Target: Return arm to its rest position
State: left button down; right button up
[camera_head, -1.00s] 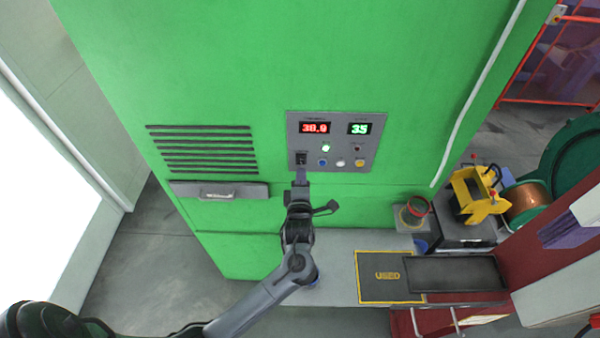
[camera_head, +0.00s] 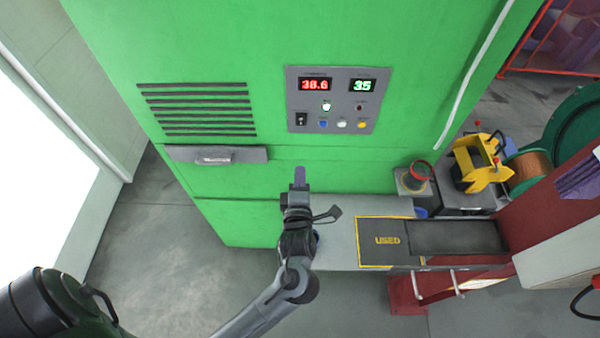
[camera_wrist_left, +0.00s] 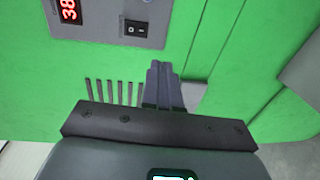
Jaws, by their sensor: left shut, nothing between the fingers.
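My left gripper (camera_head: 299,178) is shut and empty in front of the green cabinet (camera_head: 330,30), below its grey control panel (camera_head: 332,100). The fingers show together in the left wrist view (camera_wrist_left: 160,82). The panel has a red display (camera_head: 315,85) reading about 38.6 and a green display (camera_head: 362,86) reading 35. A black rocker switch (camera_head: 301,119) sits at its lower left and also shows in the left wrist view (camera_wrist_left: 136,28). The fingertips are apart from the switch. My right gripper is not in view.
A grey bench (camera_head: 335,240) stands below the gripper, with a black tray marked USED (camera_head: 388,254). A yellow machine part (camera_head: 480,165) and a copper spool (camera_head: 528,172) are at the right. A drawer handle (camera_head: 215,158) sticks out left of the gripper. The floor (camera_head: 150,250) at left is clear.

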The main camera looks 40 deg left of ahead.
pick_arm(q)
jog(key=s+a+m+h+p, duration=0.2)
jog(key=s+m+h+p, duration=0.2)
jog(key=s+m+p, duration=0.25)
jog(key=s+d+m+g+h, duration=0.3)
jog(key=s+m, duration=0.4)
jog(key=m, duration=0.3)
jog(key=s+d+f+m+g+h, duration=0.1)
jog(key=s+d+m+g+h, duration=0.2)
jog(key=s+d+m+g, duration=0.2)
jog(key=s+m+g+p, duration=0.1)
jog(key=s+m, duration=0.2)
jog(key=m, duration=0.3)
jog(key=shift+d+f+g+h, duration=0.15)
jog(key=shift+f+g+h, duration=0.15)
